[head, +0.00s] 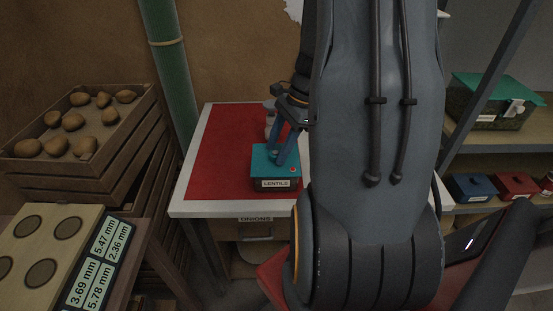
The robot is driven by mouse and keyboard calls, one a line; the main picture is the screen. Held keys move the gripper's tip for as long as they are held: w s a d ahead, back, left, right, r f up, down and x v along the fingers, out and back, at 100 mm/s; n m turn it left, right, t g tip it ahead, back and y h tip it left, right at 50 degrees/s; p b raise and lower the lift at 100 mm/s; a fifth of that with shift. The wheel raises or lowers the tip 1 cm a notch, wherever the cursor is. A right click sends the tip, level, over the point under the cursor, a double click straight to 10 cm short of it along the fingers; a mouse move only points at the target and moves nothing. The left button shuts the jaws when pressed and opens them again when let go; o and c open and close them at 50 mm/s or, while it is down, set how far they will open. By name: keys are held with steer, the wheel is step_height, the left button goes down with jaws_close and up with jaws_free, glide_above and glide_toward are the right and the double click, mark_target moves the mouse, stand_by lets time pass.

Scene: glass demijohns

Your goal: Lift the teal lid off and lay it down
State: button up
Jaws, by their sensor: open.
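The teal lid (262,166) sits on a small dark box (275,184) in the head view. The box has a white label that seems to read "LENTILS", and a small red spot shows near the lid's right front corner. The box stands on the red-topped table. My gripper (280,157) is open, with its blue fingers pointing down at the middle of the lid. The fingertips are at or just above the lid; I cannot tell whether they touch it. My arm hides the right side of the table.
The red mat (225,150) is bare left of the box. A greyish object (270,117), partly hidden, stands behind. A green pipe (168,65) and potato crates (75,125) are at left. Right shelves hold a teal-lidded bin (490,105) and small blue and red boxes.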

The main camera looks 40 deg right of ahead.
jaws_close()
steer(key=shift+r+p, duration=1.05)
steer(key=shift+r, duration=0.05)
steer(key=shift+r+p, duration=2.3)
steer(key=shift+r, duration=0.15)
steer(key=w+a+f+m+t+p, duration=0.1)
steer(key=w+a+f+m, duration=0.1)
steer(key=w+a, duration=0.5)
steer(key=w+a+f+m+t+p, duration=0.1)
steer(key=w+a+f+m, duration=0.15)
steer(key=w+a, duration=0.45)
steer(key=shift+h, duration=0.3)
steer(key=f+b, duration=0.2)
steer(key=s+a+f+b, duration=0.1)
steer(key=f+b, duration=0.1)
steer(key=s+a+f+b, duration=0.1)
steer(key=f+b, duration=0.2)
